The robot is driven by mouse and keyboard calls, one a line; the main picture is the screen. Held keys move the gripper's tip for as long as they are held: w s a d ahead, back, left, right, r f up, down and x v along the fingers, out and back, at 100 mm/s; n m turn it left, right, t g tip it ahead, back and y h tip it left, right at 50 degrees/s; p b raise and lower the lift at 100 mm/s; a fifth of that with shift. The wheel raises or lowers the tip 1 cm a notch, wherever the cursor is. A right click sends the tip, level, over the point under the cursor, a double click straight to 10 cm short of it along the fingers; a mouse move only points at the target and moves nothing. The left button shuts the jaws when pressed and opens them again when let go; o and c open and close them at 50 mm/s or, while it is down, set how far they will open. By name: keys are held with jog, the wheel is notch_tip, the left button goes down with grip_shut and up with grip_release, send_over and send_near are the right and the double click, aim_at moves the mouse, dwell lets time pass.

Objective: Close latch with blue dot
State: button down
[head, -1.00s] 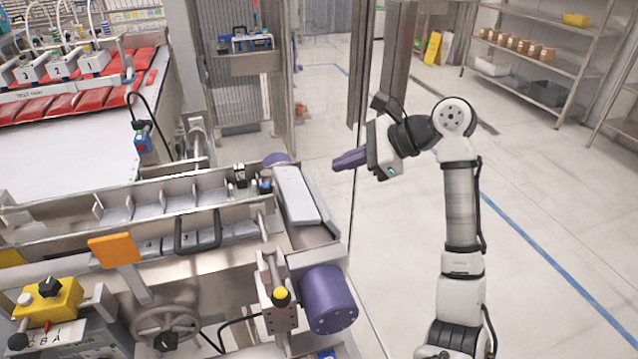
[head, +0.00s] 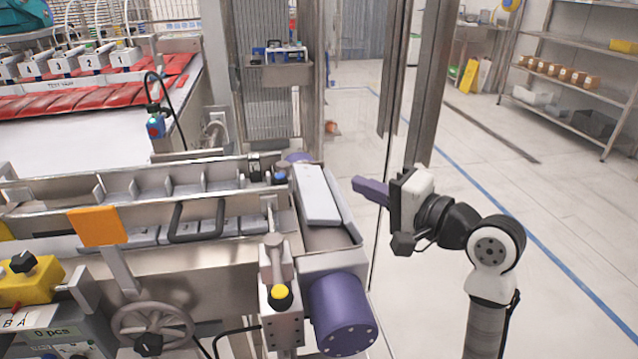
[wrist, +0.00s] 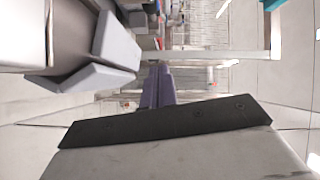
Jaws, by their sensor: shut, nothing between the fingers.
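A small blue dot (head: 281,177) shows at the far right end of the channel, near the purple roller; the latch around it is small and I cannot tell whether it is open or closed. My gripper (head: 356,183) has purple fingers, shut and empty, pointing left in the air to the right of the machine's end. The blue dot is farther left, beyond the conveyor end. In the wrist view my shut fingers (wrist: 158,80) point forward, and I cannot make out the blue dot there.
A pale block (head: 317,195) lies on the end conveyor between my gripper and the blue dot. A lever with a yellow dot (head: 279,291) and a purple drum (head: 342,314) stand nearer. A metal post (head: 420,95) rises behind my gripper.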

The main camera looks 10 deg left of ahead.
aim_at(285, 170)
jog(key=p+x, duration=0.2)
jog(key=x, duration=0.7)
jog(key=shift+w+a+r, duration=0.15)
jog(key=shift+w+a, duration=0.05)
jog(key=shift+a, duration=0.15)
jog(key=shift+s+a+f, duration=0.2)
jog(key=shift+s+a, duration=0.3)
jog(key=shift+a, duration=0.1)
jog(key=shift+s+a+f, duration=0.15)
jog(key=shift+s+a, duration=0.3)
jog(key=shift+a, duration=0.15)
jog(key=shift+s+a+f+p, duration=0.15)
jog(key=shift+s+a+p, duration=0.15)
jog(key=shift+a, duration=0.15)
